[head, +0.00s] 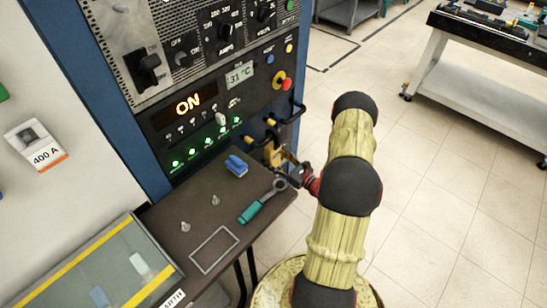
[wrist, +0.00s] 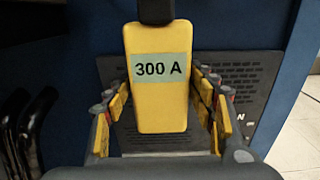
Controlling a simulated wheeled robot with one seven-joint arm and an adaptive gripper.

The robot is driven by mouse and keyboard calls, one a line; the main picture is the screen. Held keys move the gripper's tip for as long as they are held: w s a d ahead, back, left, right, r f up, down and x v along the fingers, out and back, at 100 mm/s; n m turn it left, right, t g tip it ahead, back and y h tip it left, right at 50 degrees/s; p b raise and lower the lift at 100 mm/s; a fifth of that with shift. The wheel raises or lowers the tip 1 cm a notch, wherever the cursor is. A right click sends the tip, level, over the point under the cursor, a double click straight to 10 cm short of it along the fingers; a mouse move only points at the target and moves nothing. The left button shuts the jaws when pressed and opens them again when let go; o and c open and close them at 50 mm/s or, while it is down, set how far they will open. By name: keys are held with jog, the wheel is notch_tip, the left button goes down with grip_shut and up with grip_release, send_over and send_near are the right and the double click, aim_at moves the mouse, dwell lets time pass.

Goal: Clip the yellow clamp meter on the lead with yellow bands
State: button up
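The yellow clamp meter (wrist: 158,108) fills the middle of the wrist view, upright, with a "300 A" label and a black part at its top. In the head view the yellow meter (head: 271,154) is small and partly hidden, close under the black leads at the cabinet front. My gripper (wrist: 160,92) has its fingers on either side of the meter, with a narrow gap showing on each side; it also shows in the head view (head: 285,160). Black leads (head: 291,118) with yellow parts (head: 271,122) come out of the cabinet. Whether the jaw encircles a lead cannot be told.
A dark shelf (head: 165,214) holds a blue clamp meter (head: 236,165), a teal clamp meter (head: 262,203) and small grey pegs. The control cabinet (head: 185,75) reads "ON". A "400 A" card (head: 47,160) is at left. Open floor (head: 450,190) lies to the right.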

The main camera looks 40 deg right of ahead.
jog(key=o, duration=0.3)
jog(key=shift+o, duration=0.2)
jog(key=s, duration=1.2)
jog(key=shift+d, duration=0.45)
